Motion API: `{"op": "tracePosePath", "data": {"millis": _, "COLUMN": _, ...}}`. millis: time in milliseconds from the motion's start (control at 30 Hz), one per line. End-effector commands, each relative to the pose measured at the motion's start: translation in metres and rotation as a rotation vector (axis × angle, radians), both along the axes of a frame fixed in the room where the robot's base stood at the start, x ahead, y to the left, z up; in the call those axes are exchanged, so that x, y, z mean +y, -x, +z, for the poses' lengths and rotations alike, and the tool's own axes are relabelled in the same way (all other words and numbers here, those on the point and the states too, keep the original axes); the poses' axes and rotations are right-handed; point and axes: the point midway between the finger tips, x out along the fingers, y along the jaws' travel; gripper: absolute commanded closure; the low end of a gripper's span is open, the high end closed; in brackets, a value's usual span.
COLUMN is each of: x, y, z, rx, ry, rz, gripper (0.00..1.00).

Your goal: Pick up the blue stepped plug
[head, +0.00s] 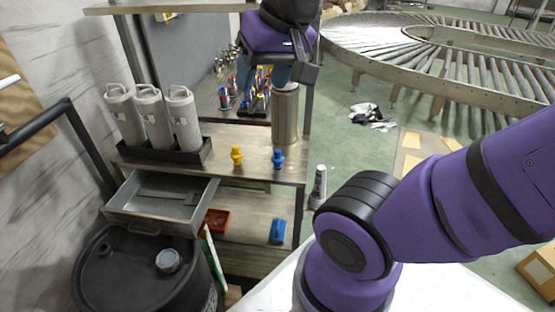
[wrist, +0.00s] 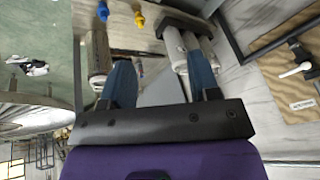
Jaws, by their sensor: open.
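The blue stepped plug (head: 278,159) stands upright on the wooden bench top (head: 240,138), near its front right. It also shows small at the top of the wrist view (wrist: 103,11). A similar yellow plug (head: 237,155) stands to its left, and shows in the wrist view too (wrist: 139,18). My gripper (head: 270,76) is above and behind the blue plug, by the top of a metal cylinder (head: 285,118). Its two blue fingers are spread apart with nothing seen between them in the wrist view (wrist: 161,72).
Three grey canisters (head: 148,115) stand in a black tray (head: 195,158) at the bench's left. An open drawer (head: 160,197) juts out over a black barrel (head: 140,275). A lower shelf holds a red bin (head: 217,221) and a blue object (head: 278,231).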

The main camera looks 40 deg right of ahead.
Motion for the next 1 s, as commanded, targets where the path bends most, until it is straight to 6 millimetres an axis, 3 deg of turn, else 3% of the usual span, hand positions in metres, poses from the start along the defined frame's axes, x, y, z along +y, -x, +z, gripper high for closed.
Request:
{"op": "tracePosePath", "data": {"millis": 200, "x": -0.016, "y": -0.047, "z": -0.030, "rx": 0.155, "ry": -0.233, "rz": -0.362, "gripper": 0.44}}
{"op": "tracePosePath", "data": {"millis": 500, "x": -0.047, "y": -0.103, "z": -0.084, "rx": 0.347, "ry": -0.440, "rz": -0.923, "gripper": 0.44}}
{"op": "tracePosePath", "data": {"millis": 800, "x": -0.089, "y": -0.143, "z": -0.150, "rx": 0.461, "ry": -0.520, "rz": -1.535, "gripper": 0.44}}
{"op": "tracePosePath", "data": {"millis": 1000, "x": -0.124, "y": -0.159, "z": -0.194, "rx": 0.454, "ry": -0.519, "rz": -1.955, "gripper": 0.44}}
